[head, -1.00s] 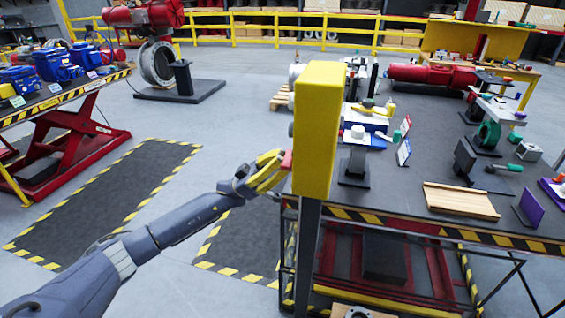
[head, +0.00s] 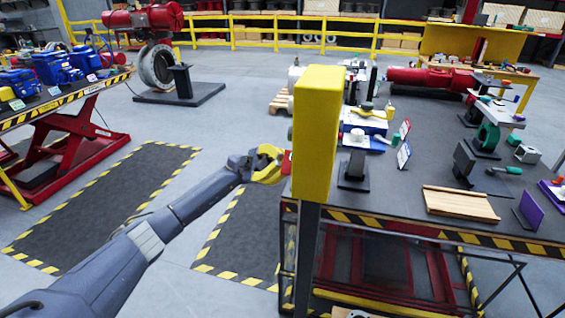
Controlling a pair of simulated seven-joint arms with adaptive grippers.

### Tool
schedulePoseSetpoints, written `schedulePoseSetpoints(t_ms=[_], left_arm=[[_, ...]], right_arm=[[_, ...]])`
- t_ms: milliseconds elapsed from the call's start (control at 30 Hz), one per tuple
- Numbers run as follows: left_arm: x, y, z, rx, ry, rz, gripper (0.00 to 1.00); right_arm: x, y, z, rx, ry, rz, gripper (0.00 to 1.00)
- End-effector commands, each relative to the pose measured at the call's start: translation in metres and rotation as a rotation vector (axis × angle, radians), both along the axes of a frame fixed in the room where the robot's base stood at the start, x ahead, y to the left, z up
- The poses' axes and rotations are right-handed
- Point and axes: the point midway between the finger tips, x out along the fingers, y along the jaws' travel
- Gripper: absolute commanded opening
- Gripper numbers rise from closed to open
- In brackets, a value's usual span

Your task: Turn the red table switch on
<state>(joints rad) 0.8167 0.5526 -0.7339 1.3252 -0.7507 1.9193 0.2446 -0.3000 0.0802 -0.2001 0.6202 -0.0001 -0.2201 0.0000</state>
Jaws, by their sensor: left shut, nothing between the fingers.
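The yellow switch box (head: 317,135) stands upright on a grey post in front of the dark worktable's near left corner. The red switch (head: 286,163) sticks out from the left side of the box, low down. My left gripper (head: 279,165) has yellow fingers and is shut, with nothing held. Its fingertips are at the red switch, touching it or very close; I cannot tell which. The fingers partly hide the switch. My right gripper is out of the picture.
The worktable (head: 400,190) behind the box holds valve parts, a wooden board (head: 460,203) and small stands. A red lift table (head: 70,140) with blue parts is at the left. Open floor lies between them.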

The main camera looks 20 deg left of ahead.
Motion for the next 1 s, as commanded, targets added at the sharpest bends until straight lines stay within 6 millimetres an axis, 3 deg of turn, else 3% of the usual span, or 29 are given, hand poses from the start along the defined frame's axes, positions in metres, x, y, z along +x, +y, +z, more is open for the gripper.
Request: schedulePoseSetpoints(t_ms=[433, 1000], left_arm=[[-0.0015, 0.0002, 0.0025, -0.004, -0.007, -0.007, 0.01], [-0.0014, -0.0003, 0.0013, -0.002, -0.006, -0.006, 0.67]], right_arm=[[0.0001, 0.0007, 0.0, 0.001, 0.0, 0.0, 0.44], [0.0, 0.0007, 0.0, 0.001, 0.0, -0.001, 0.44]])
